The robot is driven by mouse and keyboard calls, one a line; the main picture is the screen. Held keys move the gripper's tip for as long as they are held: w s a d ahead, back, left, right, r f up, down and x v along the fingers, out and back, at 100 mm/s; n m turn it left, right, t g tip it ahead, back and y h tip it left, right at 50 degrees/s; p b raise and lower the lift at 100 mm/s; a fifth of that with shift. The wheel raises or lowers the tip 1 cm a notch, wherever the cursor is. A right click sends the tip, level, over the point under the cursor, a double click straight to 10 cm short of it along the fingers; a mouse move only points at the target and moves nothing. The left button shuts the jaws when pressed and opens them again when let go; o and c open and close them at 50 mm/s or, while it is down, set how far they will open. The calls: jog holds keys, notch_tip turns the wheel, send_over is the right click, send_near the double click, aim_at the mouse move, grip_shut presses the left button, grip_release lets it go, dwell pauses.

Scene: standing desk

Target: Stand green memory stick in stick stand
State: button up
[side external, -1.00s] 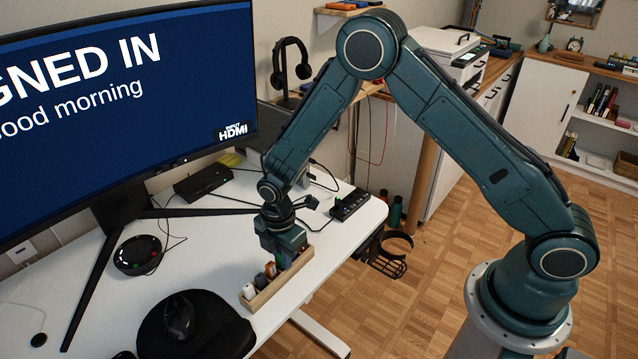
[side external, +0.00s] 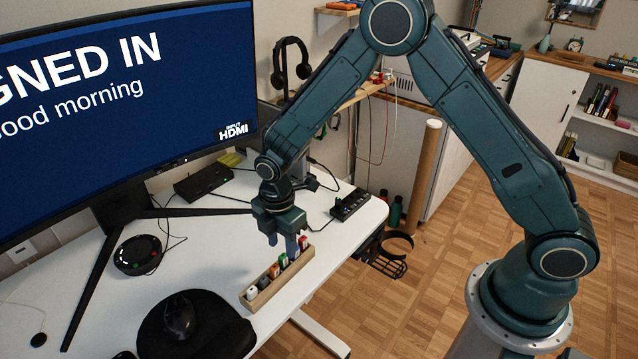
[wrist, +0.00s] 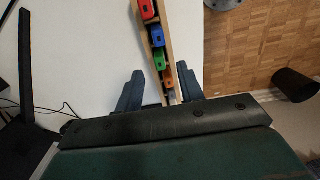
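The green memory stick (side external: 284,261) stands upright in the wooden stick stand (side external: 265,297), in line with the other sticks. In the wrist view the green stick (wrist: 159,61) sits in the stand (wrist: 171,43) between the blue and the orange stick. My gripper (side external: 282,242) is above the stand, clear of the sticks. In the wrist view its two fingers (wrist: 159,84) are spread apart with nothing held between them. The lower part of the green stick is hidden inside the stand.
The stand also holds a red (wrist: 147,9), a blue (wrist: 157,36) and an orange stick (wrist: 168,80), plus a white one (side external: 252,293) and a dark one. A mouse (side external: 179,316) on a black mat lies in front. The desk edge is close beside the stand.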

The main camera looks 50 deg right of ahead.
notch_tip(320, 180, up, 9)
dwell(0.4)
jog(key=shift+r, duration=0.1)
dwell(0.4)
jog(key=s+d+r+m+t, duration=0.1)
jog(key=s+d+r+m, duration=0.3)
jog(key=s+r, duration=0.3)
jog(key=s+d+r+m+t, duration=0.2)
jog(key=s+d+r+m, duration=0.25)
jog(key=r, duration=0.45)
jog(key=s+d+r+m+t, duration=0.1)
jog(key=s+m, duration=0.4)
jog(key=s, duration=0.2)
jog(key=s+d+r+m+t, duration=0.1)
jog(key=s+d+r+m, duration=0.1)
jog(key=s+m, duration=0.2)
jog(key=shift+s+d+r+m+t, duration=0.2)
jog(key=shift+s+m+t, duration=0.15)
jog(key=shift+s, duration=1.5)
